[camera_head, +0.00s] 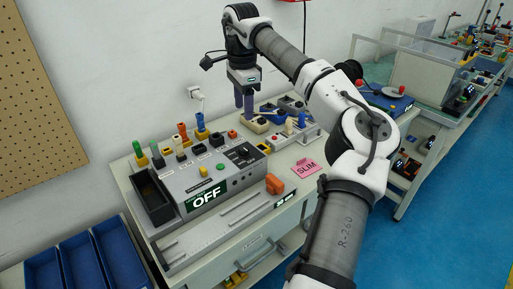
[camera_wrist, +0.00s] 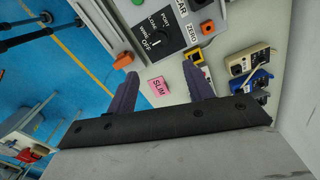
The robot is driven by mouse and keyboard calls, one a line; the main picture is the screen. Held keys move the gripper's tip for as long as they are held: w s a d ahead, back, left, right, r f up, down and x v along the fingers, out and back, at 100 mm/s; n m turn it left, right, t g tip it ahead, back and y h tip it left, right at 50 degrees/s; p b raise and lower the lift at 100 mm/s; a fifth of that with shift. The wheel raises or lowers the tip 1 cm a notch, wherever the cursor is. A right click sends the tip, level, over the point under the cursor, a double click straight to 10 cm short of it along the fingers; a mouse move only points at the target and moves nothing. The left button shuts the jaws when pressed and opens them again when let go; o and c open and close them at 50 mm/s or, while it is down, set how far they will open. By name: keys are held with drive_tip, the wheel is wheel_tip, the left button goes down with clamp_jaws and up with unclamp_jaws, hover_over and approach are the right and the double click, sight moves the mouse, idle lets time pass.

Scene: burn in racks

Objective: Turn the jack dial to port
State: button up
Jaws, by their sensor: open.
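The dial, on a black plate (camera_head: 241,155), is on the top of the grey test box (camera_head: 210,172) in the head view. In the wrist view the plate (camera_wrist: 158,32) shows at the top with small labels, one reading OFF; the dial's exact pointing is too small to tell. A green display (camera_head: 206,196) on the box front reads OFF. My gripper (camera_head: 244,102) is open and empty, with purple fingers pointing down above the back of the bench, behind and apart from the dial. In the wrist view its fingers (camera_wrist: 162,78) stand apart below the plate.
A pink SLIM card (camera_head: 307,167) and an orange block (camera_head: 274,184) lie near the box. Colored plugs stand along the box's back, and more fixtures (camera_head: 290,125) fill the bench to the right. Blue bins (camera_head: 75,262) stand at left. Blue floor is open at right.

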sight(245, 148)
wheel_tip(245, 148, down, 14)
drive_tip(key=shift+r+p, duration=0.15)
drive_tip(key=shift+p, duration=1.05)
drive_tip(key=c, duration=1)
